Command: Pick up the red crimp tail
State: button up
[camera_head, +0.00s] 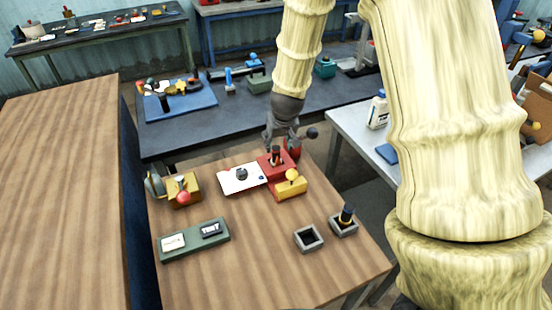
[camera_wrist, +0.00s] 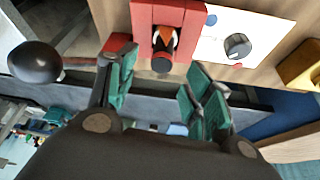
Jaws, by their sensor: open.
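A red block (camera_head: 266,160), seemingly a crimp fixture, stands on the wooden bench. A dark upright piece (camera_head: 276,154) with an orange-red band stands in it; it may be the red crimp tail. In the wrist view the red block (camera_wrist: 143,14) has a slot holding this dark piece (camera_wrist: 161,62), its round end toward me. My gripper (camera_head: 283,146) is above and behind the block, pointing down. In the wrist view my gripper (camera_wrist: 163,88) is open, its green pads apart and nothing between them. The dark piece's end lies just beyond the gap.
A black lever ball (camera_wrist: 35,62) sticks out beside the block. A white card (camera_head: 238,182) with a black knob and a yellow block (camera_head: 291,187) adjoin it.

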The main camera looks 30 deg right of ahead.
aim_at(277, 149)
jog(key=shift+w+f, duration=0.65)
jog(key=shift+s+r, duration=0.1)
jog(key=shift+s, duration=0.45)
jog(key=shift+p, duration=0.45)
jog(key=x, duration=0.2)
jog(key=p+x, duration=0.1)
jog(key=shift+w+a+f, duration=0.1)
jog(key=shift+w+f, duration=0.15)
jog(key=shift+w, duration=0.15)
jog(key=shift+f, duration=0.45)
jog(key=shift+w+f, duration=0.15)
jog(key=shift+f, duration=0.05)
grip_shut()
